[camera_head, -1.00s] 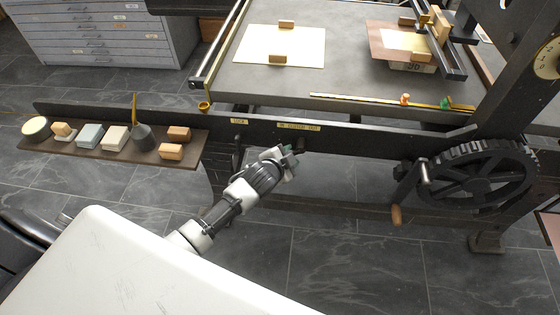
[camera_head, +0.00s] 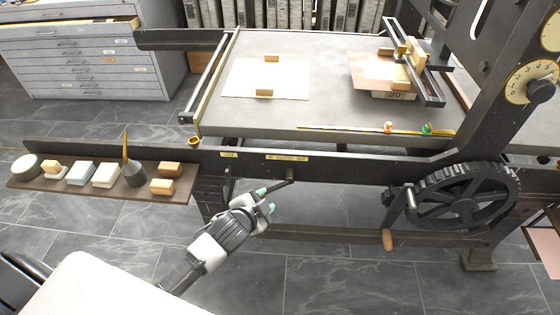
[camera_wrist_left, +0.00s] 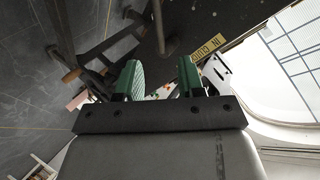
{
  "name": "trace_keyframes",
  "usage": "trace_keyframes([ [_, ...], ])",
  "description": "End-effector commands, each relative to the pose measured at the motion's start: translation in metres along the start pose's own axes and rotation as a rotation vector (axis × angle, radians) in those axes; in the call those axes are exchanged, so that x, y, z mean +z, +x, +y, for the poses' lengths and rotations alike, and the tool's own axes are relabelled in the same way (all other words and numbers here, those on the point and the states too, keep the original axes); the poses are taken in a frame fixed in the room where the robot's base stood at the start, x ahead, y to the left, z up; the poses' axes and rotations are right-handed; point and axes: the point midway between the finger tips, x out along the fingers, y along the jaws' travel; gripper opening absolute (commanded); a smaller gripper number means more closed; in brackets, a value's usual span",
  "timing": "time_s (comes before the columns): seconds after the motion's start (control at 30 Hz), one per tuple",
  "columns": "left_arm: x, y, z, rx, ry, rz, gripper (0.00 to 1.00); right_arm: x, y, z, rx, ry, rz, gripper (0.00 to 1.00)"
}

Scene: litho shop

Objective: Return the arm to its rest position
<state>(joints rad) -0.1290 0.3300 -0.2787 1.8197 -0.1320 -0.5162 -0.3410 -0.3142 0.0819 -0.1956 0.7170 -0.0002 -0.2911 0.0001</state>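My left gripper (camera_head: 266,201) is in front of the press, below its dark front rail (camera_head: 350,170). In the left wrist view its two green fingertips (camera_wrist_left: 160,80) stand apart with nothing between them, so it is open and empty. A dark crank-like handle (camera_head: 270,184) under the rail is just above the gripper in the head view. The fingers look apart from it, though the depth is hard to judge. My left arm reaches up from the lower left past my white body. My right gripper is not in view.
A narrow shelf (camera_head: 100,190) with blocks and a brush pot (camera_head: 133,173) is left of the arm. A large gear wheel (camera_head: 465,198) and a wooden-handled crank (camera_head: 388,238) are to the right. The press bed (camera_head: 330,100) is above. Open tiled floor (camera_head: 330,280) lies below.

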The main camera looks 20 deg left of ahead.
Motion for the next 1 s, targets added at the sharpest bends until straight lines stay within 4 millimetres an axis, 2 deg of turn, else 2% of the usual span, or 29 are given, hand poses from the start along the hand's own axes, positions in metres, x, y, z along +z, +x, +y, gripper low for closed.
trace_keyframes([
  [0.17,0.001,0.000,0.001,0.002,-0.002,-0.003,0.39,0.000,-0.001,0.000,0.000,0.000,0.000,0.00],
  [0.27,0.014,0.002,0.010,0.025,-0.025,-0.037,0.39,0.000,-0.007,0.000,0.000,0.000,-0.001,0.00],
  [0.37,0.047,0.004,0.035,0.079,-0.085,-0.119,0.39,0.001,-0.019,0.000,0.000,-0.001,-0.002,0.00],
  [0.47,0.097,-0.004,0.078,0.155,-0.177,-0.244,0.39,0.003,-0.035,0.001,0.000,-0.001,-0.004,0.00],
  [0.5,0.118,-0.011,0.097,0.185,-0.218,-0.299,0.39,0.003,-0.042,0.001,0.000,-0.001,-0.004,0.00],
  [0.57,0.148,-0.027,0.129,0.230,-0.280,-0.382,0.39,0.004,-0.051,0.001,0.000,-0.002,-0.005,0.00],
  [0.67,0.193,-0.064,0.180,0.296,-0.374,-0.519,0.39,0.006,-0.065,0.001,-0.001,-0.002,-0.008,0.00],
  [0.7,0.209,-0.082,0.200,0.320,-0.411,-0.574,0.39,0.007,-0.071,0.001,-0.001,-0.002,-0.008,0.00],
  [0.8,0.240,-0.131,0.245,0.370,-0.493,-0.702,0.39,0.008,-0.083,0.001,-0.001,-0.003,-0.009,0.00],
  [0.9,0.261,-0.178,0.280,0.407,-0.557,-0.809,0.39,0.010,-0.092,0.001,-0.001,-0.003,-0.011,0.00],
  [1.0,0.273,-0.215,0.304,0.431,-0.600,-0.888,0.39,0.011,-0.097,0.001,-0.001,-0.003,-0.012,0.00],
])
